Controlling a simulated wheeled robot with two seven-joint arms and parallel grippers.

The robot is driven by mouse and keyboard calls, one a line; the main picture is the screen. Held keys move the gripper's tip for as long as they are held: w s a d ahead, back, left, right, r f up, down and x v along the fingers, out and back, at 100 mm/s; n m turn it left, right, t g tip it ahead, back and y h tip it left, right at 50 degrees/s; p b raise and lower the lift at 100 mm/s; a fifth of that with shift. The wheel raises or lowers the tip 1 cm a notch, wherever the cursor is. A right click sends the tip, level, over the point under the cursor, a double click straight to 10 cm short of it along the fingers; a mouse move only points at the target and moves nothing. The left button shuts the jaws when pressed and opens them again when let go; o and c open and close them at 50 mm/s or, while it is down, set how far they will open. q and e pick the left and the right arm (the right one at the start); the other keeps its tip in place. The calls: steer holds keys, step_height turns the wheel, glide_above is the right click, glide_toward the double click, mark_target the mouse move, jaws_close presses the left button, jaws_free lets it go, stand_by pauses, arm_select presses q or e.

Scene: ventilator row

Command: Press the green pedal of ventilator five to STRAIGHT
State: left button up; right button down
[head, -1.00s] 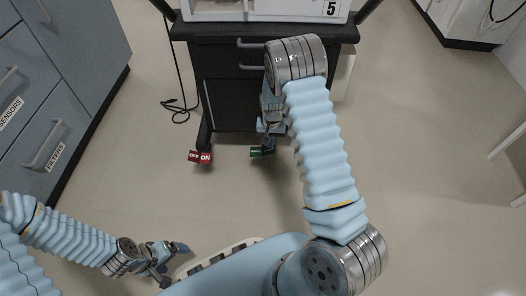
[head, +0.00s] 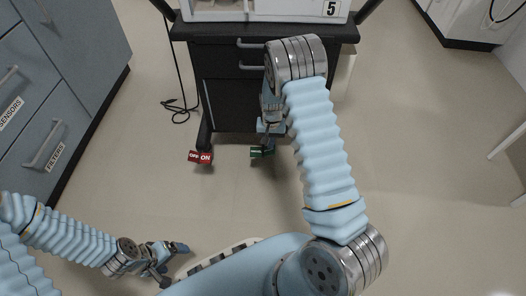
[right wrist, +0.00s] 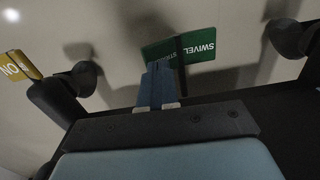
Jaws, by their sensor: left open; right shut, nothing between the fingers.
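Ventilator five (head: 265,10), marked with a "5", stands on a dark cart at the top of the head view. Its green pedal (head: 256,153) is low at the cart's front; in the right wrist view the pedal (right wrist: 190,46) shows "SWIVEL" and a partly hidden word starting "ST". My right gripper (head: 269,128) is just above the pedal. Its shut, empty blue fingers (right wrist: 158,68) overlap the pedal's lower left edge in the right wrist view; I cannot tell whether they touch. My left gripper (head: 181,247) is open and empty, low at the left, far from the pedal.
A red OFF/ON pedal (head: 201,157) is at the cart's left front caster. A black cable (head: 180,112) lies left of the cart. Grey drawers (head: 55,85) stand left; floor in front is clear.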

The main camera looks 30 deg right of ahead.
steer(key=shift+f, duration=0.2)
stand_by(0.4)
steer(key=shift+f+b, duration=1.2)
steer(key=shift+f, duration=0.2)
step_height(320, 180, up, 7)
steer(key=p, duration=0.5)
steer(key=shift+r, duration=0.1)
